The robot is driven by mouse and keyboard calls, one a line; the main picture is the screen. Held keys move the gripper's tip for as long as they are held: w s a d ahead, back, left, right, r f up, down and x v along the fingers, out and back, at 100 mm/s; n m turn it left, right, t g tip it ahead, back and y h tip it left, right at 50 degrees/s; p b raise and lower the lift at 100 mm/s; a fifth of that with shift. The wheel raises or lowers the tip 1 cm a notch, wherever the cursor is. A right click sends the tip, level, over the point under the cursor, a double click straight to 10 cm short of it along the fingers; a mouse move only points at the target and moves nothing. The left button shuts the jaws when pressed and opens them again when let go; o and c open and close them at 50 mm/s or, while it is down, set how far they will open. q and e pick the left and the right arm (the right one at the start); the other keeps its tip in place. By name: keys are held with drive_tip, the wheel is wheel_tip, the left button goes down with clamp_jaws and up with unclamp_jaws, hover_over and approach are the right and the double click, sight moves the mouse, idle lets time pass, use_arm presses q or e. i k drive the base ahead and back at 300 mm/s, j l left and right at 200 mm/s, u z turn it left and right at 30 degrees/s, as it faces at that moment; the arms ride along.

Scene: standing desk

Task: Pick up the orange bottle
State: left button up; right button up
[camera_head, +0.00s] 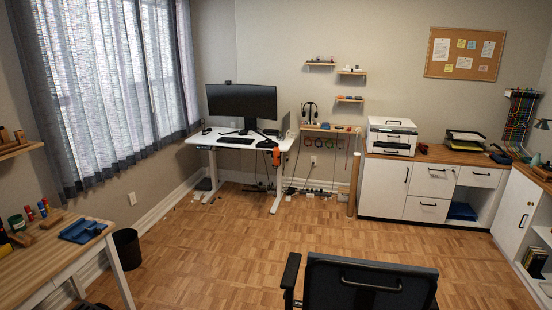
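A small orange object (276,157) shows at the right front edge of the white standing desk (205,143), across the room. It looks upright, but it is too small to tell for certain that it is a bottle. Another small orange-red item (424,148) lies on the wooden cabinet top, right of the printer; its shape is unclear. Neither of my grippers is in view.
A dark office chair (370,283) stands close in front at the bottom. A wooden table (50,262) and a black bin (127,249) are at the left. White cabinets (384,190) carry a printer (391,135). The parquet floor (215,245) between is clear.

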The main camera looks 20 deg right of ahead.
sight(276, 151)
drive_tip(key=i+j+u, duration=0.25)
drive_tip(key=i, duration=0.2)
drive_tip(key=i+j, duration=0.15)
drive_tip(key=i, duration=0.5)
drive_tip(key=i+j, duration=0.1)
drive_tip(key=i, duration=0.6)
drive_tip(key=i+j+z, duration=0.1)
drive_tip(key=i, duration=0.55)
drive_tip(key=i+l+z, duration=0.3)
drive_tip(key=i, duration=0.55)
drive_tip(key=i+z, duration=0.35)
drive_tip(key=i, duration=0.55)
drive_tip(key=i+j+z, duration=0.3)
drive_tip(key=i, duration=1.05)
drive_tip(key=i+j+z, duration=0.15)
drive_tip(key=i, duration=0.9)
drive_tip(key=i+j+z, duration=0.15)
drive_tip(key=i, duration=0.35)
drive_tip(key=i+j, duration=0.2)
drive_tip(key=i, duration=0.3)
